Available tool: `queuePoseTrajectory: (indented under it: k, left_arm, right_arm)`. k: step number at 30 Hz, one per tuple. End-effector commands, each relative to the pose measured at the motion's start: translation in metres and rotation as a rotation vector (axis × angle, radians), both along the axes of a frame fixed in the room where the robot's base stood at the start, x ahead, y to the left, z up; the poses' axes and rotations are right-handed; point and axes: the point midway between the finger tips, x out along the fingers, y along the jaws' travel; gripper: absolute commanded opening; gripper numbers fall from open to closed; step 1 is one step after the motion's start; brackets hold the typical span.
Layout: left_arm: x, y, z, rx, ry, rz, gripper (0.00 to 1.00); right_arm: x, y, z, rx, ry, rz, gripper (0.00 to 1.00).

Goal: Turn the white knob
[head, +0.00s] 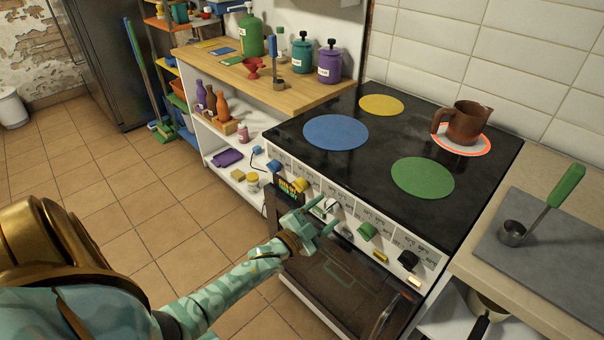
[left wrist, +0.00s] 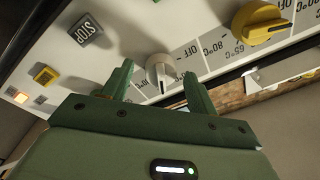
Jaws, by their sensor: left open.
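The white knob (left wrist: 160,70) is on the stove's front panel. In the left wrist view it shows between my left gripper's fingertips, with a dark mark on its grip and an OFF label beside it. My left gripper (head: 316,212) is open in front of the panel in the head view, its fingers largely covering the knob there. It also shows in the left wrist view (left wrist: 157,77), one finger on each side of the knob. I cannot tell whether they touch it. My right gripper is not in view.
The yellow knob (left wrist: 262,22) is close by; the green knob (head: 367,231) and black knob (head: 408,259) are further right. A STOP button (left wrist: 83,30) is on the panel. A brown jug (head: 464,123) stands on a glowing ring. The oven door (head: 345,285) lies below.

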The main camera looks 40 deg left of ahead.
Motion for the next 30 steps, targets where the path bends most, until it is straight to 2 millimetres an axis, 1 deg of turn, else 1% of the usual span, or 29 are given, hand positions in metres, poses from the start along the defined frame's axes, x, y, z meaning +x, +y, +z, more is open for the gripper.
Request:
queuePoseTrajectory:
  k: [5, 9, 12, 15, 18, 21, 30]
  left_arm:
    - [-0.043, 0.004, -0.001, 0.0, 0.003, 0.0, 0.59]
    - [-0.082, 0.007, -0.005, 0.001, 0.003, 0.0, 0.59]
    - [-0.107, 0.01, -0.008, 0.0, 0.003, -0.001, 0.59]
    - [-0.126, 0.012, -0.01, 0.001, 0.003, 0.001, 0.59]
    - [-0.14, 0.013, -0.011, 0.0, 0.002, 0.001, 0.59]
    - [-0.147, 0.014, -0.012, -0.001, 0.001, 0.0, 0.59]
    - [-0.15, 0.014, -0.012, 0.0, 0.001, -0.001, 0.59]
  right_arm:
    - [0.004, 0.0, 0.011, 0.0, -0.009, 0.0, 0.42]
    - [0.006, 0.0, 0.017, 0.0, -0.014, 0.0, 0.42]
    - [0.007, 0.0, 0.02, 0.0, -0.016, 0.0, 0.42]
    - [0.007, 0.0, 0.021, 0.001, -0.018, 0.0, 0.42]
    - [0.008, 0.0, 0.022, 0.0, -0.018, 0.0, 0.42]
    - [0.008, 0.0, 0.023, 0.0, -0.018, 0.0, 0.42]
    - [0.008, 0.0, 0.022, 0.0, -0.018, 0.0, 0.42]
